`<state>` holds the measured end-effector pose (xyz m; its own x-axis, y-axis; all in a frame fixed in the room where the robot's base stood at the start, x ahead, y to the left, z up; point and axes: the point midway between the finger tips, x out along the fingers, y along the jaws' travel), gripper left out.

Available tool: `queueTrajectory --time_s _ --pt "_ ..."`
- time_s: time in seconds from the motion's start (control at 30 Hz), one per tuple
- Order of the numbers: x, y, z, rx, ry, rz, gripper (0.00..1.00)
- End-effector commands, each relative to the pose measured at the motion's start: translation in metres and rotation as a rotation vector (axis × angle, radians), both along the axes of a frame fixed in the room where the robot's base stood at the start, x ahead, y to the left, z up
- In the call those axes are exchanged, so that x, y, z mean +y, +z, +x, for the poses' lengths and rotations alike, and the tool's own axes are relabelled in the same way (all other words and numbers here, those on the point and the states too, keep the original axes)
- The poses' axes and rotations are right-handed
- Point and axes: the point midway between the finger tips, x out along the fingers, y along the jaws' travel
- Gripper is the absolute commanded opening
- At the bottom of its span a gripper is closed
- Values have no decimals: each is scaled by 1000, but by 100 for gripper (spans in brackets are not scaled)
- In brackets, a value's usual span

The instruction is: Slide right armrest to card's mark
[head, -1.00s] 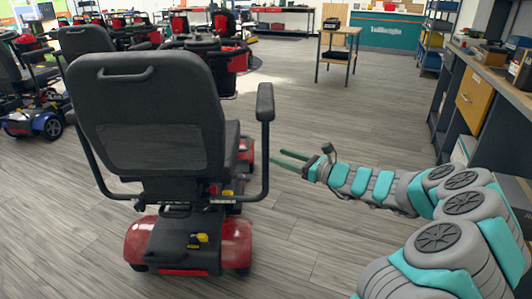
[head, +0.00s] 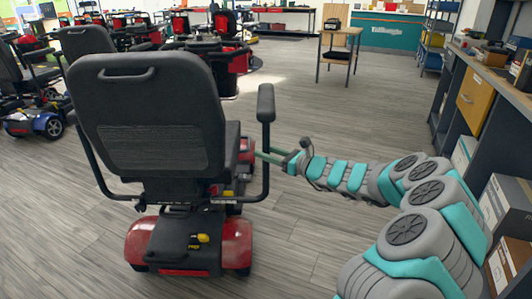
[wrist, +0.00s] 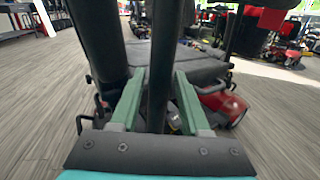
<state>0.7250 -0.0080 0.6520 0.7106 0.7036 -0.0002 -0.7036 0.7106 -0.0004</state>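The red scooter's right armrest has a black pad (head: 265,103) on an upright post (head: 266,150) that bends in under the seat (head: 232,140). My gripper (head: 264,155) reaches the post from the right, with its green fingers level with the lower post. In the wrist view a dark post (wrist: 160,60) stands between the two green fingers (wrist: 158,85), with gaps on both sides. The fingers are open and I see no grip on the post. The black seat back (head: 145,115) faces the head camera. No card or mark can be made out.
Other scooters (head: 40,100) stand at the left and back. Shelving with a yellow drawer (head: 474,100) and boxes line the right. The floor behind the scooter is clear.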

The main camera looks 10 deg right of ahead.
Motion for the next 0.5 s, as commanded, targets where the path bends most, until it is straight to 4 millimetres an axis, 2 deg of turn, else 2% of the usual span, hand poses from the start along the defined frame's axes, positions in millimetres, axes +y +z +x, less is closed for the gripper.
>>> queueTrajectory --time_s 0.03,0.37,0.5 --pt "0 0 0 0 0 0 39" --pt "0 0 0 0 0 0 2" --pt "0 0 0 0 0 0 0"
